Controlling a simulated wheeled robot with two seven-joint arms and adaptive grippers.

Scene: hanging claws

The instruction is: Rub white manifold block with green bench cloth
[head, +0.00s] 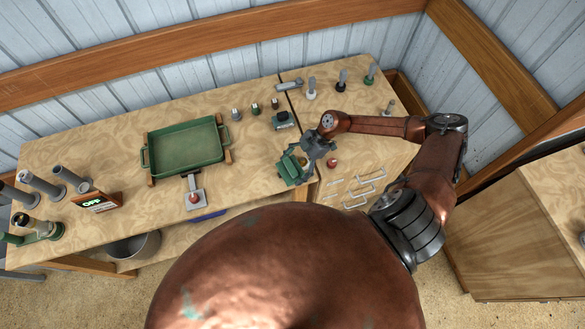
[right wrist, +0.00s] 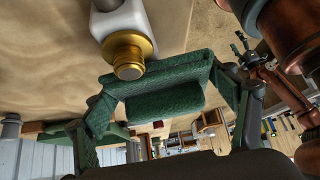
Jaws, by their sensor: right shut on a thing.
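My right gripper (head: 303,163) is shut on the green bench cloth (head: 288,167) over the front middle of the bench. In the right wrist view the cloth is a folded, textured green pad (right wrist: 165,97) between the fingers (right wrist: 160,88). The white manifold block (right wrist: 123,16), with a brass fitting (right wrist: 129,55), is just beyond the cloth. The fitting's end is close to the pad's edge; I cannot tell whether they touch. In the head view the block is largely hidden by the gripper and cloth. My left gripper is not clearly seen.
A green tray (head: 186,148) stands on the bench to the left. A plate with a red button (head: 194,196) is in front of it. An OPP sign (head: 97,202) and grey cylinders (head: 40,185) are far left. Several small fittings line the back. Metal handles (head: 365,187) lie right.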

